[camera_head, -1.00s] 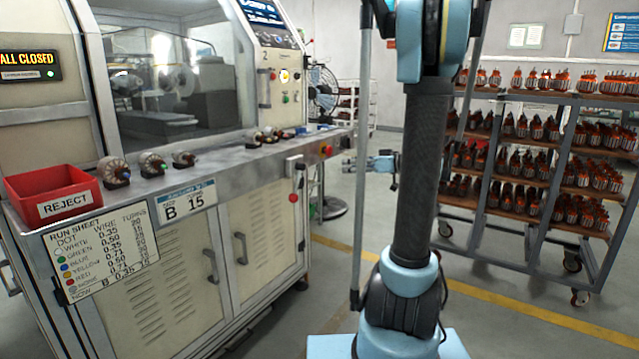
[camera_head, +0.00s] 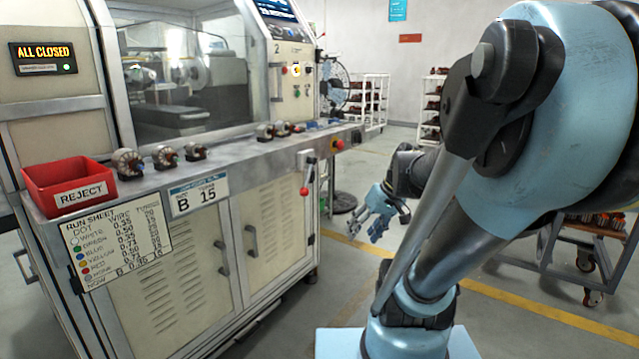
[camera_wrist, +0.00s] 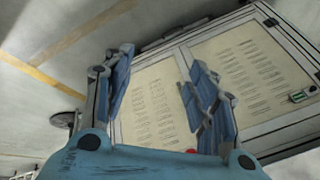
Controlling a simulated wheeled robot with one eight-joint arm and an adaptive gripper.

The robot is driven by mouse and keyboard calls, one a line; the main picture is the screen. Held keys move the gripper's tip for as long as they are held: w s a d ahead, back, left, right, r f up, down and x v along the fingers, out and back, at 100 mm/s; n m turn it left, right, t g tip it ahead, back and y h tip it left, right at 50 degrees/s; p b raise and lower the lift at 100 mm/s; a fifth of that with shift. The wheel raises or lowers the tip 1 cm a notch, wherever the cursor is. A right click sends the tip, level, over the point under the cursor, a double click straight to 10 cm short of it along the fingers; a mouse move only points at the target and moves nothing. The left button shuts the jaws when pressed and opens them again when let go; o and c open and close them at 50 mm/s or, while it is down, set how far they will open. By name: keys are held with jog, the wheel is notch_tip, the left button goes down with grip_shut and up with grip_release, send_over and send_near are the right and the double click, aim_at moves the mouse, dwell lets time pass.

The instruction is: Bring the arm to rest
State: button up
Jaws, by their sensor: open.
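My gripper (camera_head: 376,216) shows in the head view to the right of the winding machine, in free air over the floor, at about the height of the machine's cabinet doors. In the wrist view its two blue fingers (camera_wrist: 158,95) stand well apart with nothing between them. My arm is bent and fills the right side of the head view. Behind the fingers, the wrist view shows the louvred cabinet doors (camera_wrist: 240,70) of the machine, tilted in the picture.
The winding machine (camera_head: 219,182) stands at left, its ledge bearing a red reject bin (camera_head: 70,188) and several armatures (camera_head: 165,157). A sign reads ALL CLOSED (camera_head: 44,57). A fan (camera_head: 336,85) and a white rack (camera_head: 371,98) stand behind.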

jog(key=s+d+f+m+h, duration=0.3)
jog(key=s+d+f+h, duration=0.1)
jog(key=s, duration=0.4)
jog(key=shift+d+f+g, duration=0.3)
jog(key=shift+d+f, duration=0.15)
jog(key=shift+d, duration=0.8)
